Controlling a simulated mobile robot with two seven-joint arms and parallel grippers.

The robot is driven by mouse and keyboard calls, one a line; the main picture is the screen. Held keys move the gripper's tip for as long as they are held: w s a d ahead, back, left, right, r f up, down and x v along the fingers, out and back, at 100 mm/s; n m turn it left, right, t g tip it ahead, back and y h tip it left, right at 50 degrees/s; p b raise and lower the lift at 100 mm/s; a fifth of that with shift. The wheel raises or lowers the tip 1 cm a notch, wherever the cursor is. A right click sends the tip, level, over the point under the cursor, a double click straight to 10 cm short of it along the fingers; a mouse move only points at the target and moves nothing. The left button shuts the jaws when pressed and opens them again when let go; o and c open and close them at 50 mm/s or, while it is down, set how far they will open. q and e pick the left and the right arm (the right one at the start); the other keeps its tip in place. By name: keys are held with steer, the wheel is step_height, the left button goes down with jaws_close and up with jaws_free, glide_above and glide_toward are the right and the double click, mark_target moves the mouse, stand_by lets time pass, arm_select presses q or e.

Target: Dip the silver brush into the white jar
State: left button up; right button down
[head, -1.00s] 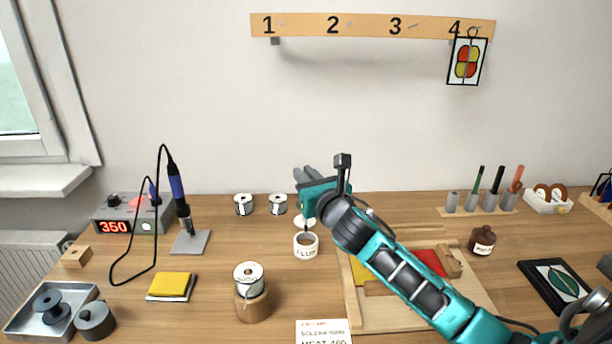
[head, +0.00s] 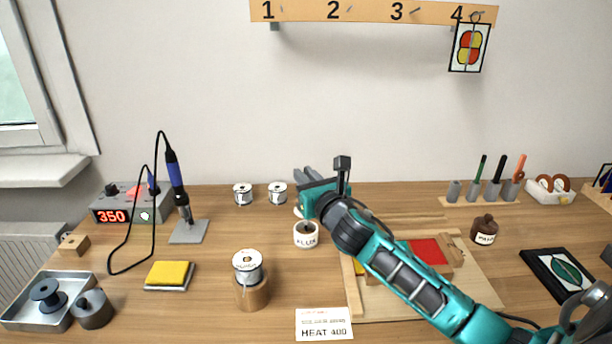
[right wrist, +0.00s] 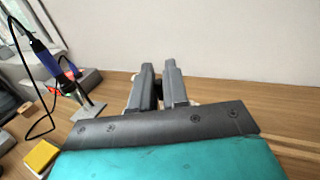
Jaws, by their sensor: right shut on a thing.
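The white jar (head: 306,237), marked FLUX, stands upright and open on the table in the head view. My right gripper (head: 304,176) is above and slightly behind it in the picture. In the right wrist view its two grey fingers (right wrist: 159,88) are close together, shut on a small dark thing between them, mostly hidden. I take this for the silver brush; its tip cannot be made out, nor whether it touches the jar. My left gripper is not in view.
A solder spool on a wooden stand (head: 250,285) is in front left of the jar. A wooden board (head: 480,287) lies under my right arm. A soldering iron (head: 176,180) stands left. A tool rack (head: 484,199) with one empty holder is at the back right.

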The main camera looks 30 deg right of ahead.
steer(key=shift+r, duration=0.1)
stand_by(0.5)
steer(key=shift+f, duration=0.2)
stand_by(0.5)
steer(key=shift+f, duration=0.5)
stand_by(0.4)
stand_by(1.2)
step_height(320, 180, up, 2)
steer(key=shift+r+p, duration=0.25)
steer(key=shift+p, duration=0.9)
steer(key=shift+r, duration=1.75)
